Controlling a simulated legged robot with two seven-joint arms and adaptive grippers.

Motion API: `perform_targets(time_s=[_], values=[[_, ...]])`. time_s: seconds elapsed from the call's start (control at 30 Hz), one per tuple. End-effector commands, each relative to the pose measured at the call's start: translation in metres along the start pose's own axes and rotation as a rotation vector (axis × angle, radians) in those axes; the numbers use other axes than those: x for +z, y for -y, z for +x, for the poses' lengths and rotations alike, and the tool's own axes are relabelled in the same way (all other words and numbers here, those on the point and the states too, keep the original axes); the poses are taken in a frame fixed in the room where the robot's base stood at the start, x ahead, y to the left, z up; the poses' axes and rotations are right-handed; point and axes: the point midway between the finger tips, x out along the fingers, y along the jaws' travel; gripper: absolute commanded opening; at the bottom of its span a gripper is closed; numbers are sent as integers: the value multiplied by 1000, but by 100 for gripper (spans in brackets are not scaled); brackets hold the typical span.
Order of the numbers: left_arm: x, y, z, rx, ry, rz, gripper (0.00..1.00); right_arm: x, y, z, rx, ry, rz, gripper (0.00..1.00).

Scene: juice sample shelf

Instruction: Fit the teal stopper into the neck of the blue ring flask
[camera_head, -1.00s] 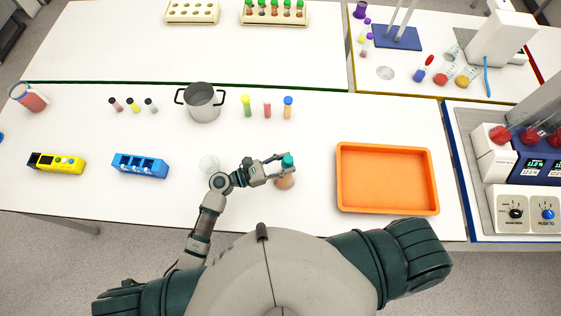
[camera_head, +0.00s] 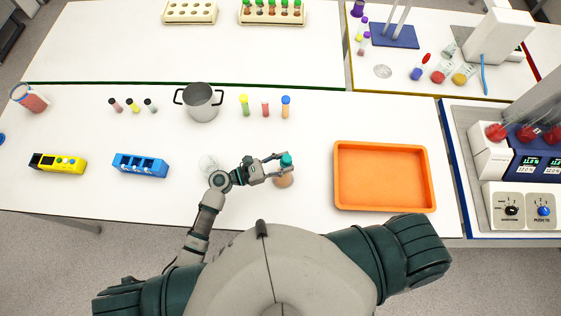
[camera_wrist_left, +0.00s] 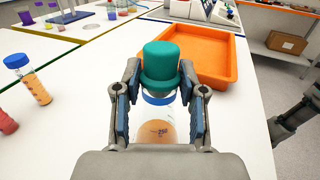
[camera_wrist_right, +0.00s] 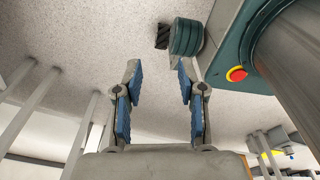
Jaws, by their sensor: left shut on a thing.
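The teal stopper (camera_wrist_left: 161,66) is between the fingertips of my left gripper (camera_wrist_left: 160,88), which is shut on it. In the head view the teal stopper (camera_head: 286,160) is at the end of my left gripper (camera_head: 277,163). The blue ring flask (camera_wrist_left: 156,128), with orange liquid, stands upright below the stopper. Its body (camera_head: 284,181) shows under the gripper in the head view. The stopper hides most of the flask's neck, so I cannot tell whether they touch. My right gripper (camera_wrist_right: 155,80) is open and empty, over the floor.
An orange tray (camera_head: 428,204) lies right of the flask. A clear glass vessel (camera_head: 207,163) stands beside my left wrist. A blue rack (camera_head: 140,166), a yellow rack (camera_head: 57,163), a pot (camera_head: 201,101) and several small tubes stand farther left and back.

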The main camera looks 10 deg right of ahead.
Motion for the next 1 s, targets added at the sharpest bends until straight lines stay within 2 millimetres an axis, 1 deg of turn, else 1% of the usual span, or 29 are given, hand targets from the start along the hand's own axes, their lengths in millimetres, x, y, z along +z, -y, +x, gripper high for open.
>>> perform_targets(time_s=[0.03,0.27,0.3,0.37,0.4,0.5,0.67,0.77,0.87,1.0], values=[[-4,0,-1,-1,-5,-2,11,1,-4,1,5,1,-1,40],[-7,1,-4,-1,-7,-4,11,4,-18,1,21,4,0,40],[-8,1,-5,-2,-7,-5,51,4,-19,1,22,4,0,40],[-7,1,-6,-2,-6,-5,66,4,-19,1,22,5,0,40],[-7,1,-6,-1,-5,-4,70,4,-18,1,22,4,0,40],[-6,1,-5,-1,-4,-3,70,3,-15,1,17,4,1,40],[-5,0,-4,-1,-4,-3,70,0,-2,1,2,0,3,40],[-5,0,-8,0,-4,-2,70,1,-4,1,4,1,2,40],[-5,0,-22,-1,-5,-2,70,1,-5,1,6,1,2,40],[-6,0,-52,0,-6,-4,70,1,-6,1,7,2,2,40]])
